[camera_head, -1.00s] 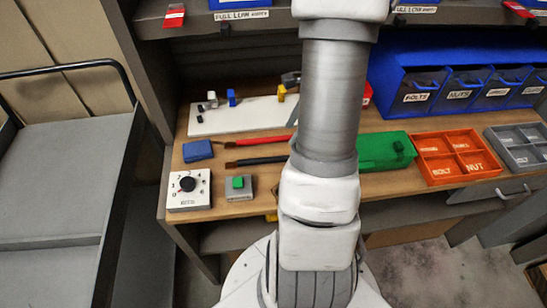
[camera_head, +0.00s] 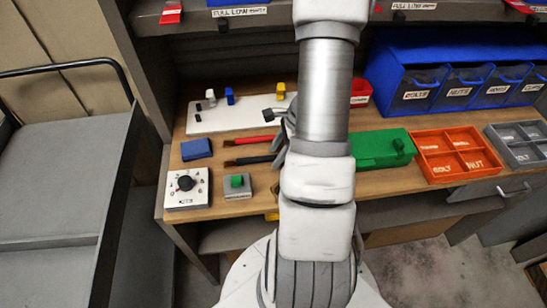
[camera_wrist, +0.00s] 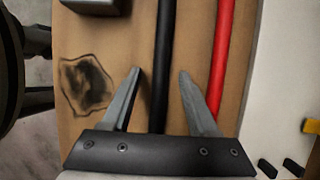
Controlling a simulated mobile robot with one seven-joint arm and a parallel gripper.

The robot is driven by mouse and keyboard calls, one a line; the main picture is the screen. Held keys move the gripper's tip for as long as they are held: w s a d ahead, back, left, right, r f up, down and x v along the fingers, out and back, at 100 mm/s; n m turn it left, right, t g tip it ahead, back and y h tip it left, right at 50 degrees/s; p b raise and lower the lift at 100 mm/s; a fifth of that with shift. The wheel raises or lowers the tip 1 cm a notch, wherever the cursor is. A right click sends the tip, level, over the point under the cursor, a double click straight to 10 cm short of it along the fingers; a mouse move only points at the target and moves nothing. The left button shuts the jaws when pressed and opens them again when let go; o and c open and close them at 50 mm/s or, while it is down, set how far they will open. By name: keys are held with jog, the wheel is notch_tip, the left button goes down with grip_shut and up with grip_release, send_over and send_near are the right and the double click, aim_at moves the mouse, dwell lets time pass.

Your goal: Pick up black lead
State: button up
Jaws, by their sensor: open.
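The black lead (camera_head: 247,161) lies on the wooden bench top, below and alongside the red lead (camera_head: 249,140) in the head view. In the wrist view the black lead (camera_wrist: 163,60) runs up the middle, between the two open fingers of my gripper (camera_wrist: 160,75), and the red lead (camera_wrist: 222,50) runs to the right of the right finger. The fingers look empty; their height above the bench is hard to tell. In the head view my arm hides the right ends of both leads and most of my gripper.
A white board (camera_head: 225,119) with small parts lies behind the leads. A blue box (camera_head: 196,149), a dial box (camera_head: 187,189) and a green-button box (camera_head: 238,187) sit to the left. A green case (camera_head: 372,152) and an orange tray (camera_head: 432,163) are to the right.

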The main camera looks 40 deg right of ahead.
grip_shut()
jog(key=shift+r, duration=0.1)
dwell(0.3)
